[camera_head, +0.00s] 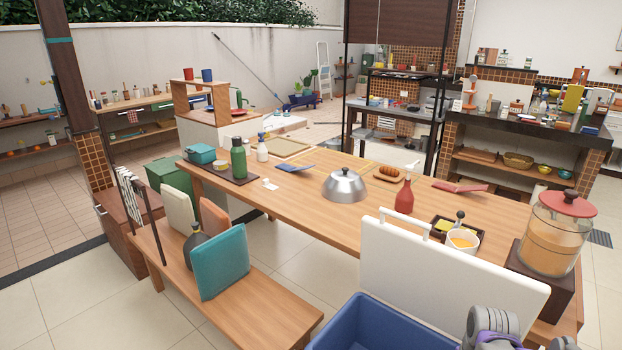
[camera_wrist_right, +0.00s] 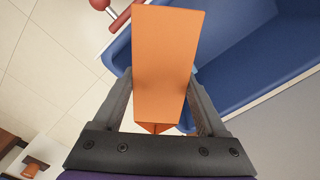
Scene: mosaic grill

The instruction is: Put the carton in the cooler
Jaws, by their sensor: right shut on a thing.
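The blue cooler (camera_head: 385,328) stands at the bottom of the head view with its white lid (camera_head: 455,272) raised open. In the right wrist view the cooler's blue wall (camera_wrist_right: 225,95) is behind and to the right of the carton. The orange carton (camera_wrist_right: 166,55) is between the fingers of my right gripper (camera_wrist_right: 160,88), which is shut on it. The carton overlaps the cooler's rim in that view; its height above it is hard to tell. The carton is not visible in the head view. My left gripper is not in view.
A wooden table (camera_head: 300,195) behind the lid carries a metal dome (camera_head: 345,186), a red bottle (camera_head: 404,192) and a green bottle (camera_head: 238,158). A drink dispenser (camera_head: 552,240) stands at the right. A bench (camera_head: 250,320) with cushions is at the left.

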